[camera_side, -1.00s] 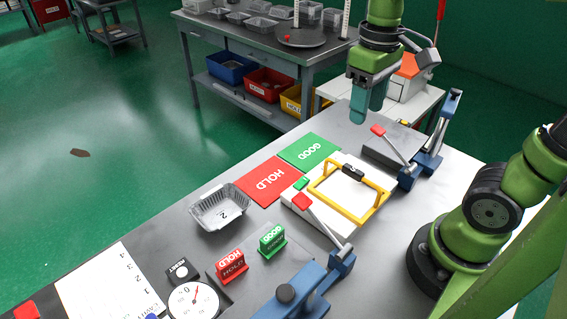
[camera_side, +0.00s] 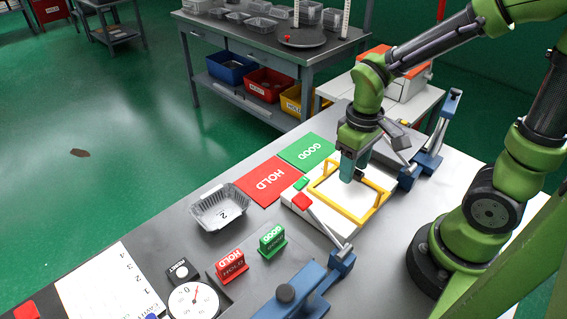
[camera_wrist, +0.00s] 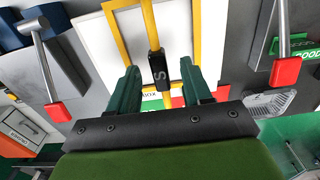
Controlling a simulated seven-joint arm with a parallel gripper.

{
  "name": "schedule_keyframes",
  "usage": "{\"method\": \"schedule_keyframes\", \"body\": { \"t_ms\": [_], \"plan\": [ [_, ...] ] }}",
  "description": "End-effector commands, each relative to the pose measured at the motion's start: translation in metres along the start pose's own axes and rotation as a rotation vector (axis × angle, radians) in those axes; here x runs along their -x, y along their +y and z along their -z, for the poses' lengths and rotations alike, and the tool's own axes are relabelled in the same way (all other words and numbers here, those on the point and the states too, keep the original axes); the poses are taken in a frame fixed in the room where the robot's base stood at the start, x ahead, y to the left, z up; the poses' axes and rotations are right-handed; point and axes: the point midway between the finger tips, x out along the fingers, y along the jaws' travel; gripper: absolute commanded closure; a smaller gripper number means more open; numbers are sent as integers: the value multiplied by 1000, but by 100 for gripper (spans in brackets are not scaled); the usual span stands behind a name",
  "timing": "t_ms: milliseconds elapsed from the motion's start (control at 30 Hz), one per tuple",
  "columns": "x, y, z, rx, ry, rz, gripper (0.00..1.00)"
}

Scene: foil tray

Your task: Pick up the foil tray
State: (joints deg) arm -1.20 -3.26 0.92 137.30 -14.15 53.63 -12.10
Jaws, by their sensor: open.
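The foil tray (camera_side: 220,208) is a silver, ribbed, open tray marked 2, sitting upright on the grey table left of the yellow frame. It also shows at the right of the wrist view (camera_wrist: 270,103), partly cut off by my gripper's body. My gripper (camera_side: 352,172) is over the white fixture, to the right of the tray and apart from it. In the wrist view its two green fingers (camera_wrist: 163,88) are spread apart. The black block on the yellow bar (camera_wrist: 154,62) appears between them in that view; I cannot tell whether they touch anything.
The yellow frame (camera_side: 375,214) stands on a white fixture (camera_side: 300,207) with red-tipped clamps beside it. Red HOLD (camera_side: 268,182) and green GOOD (camera_side: 309,151) mats lie behind the tray. HOLD (camera_side: 231,265) and GOOD (camera_side: 271,240) signs and a dial (camera_side: 194,302) stand in front.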

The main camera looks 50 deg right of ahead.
Motion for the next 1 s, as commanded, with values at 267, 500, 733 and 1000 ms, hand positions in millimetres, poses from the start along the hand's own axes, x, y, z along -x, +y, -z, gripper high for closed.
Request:
{"method": "schedule_keyframes", "body": {
  "t_ms": [267, 500, 733, 1000],
  "plan": [
    [-16, 0, 0, 0, 1, 0, 51],
    [-16, 0, 0, 0, 1, 0, 69],
    [-16, 0, 0, 0, 1, 0, 100],
    [-14, 0, 0, 0, 2, 0, 100]
  ]
}}
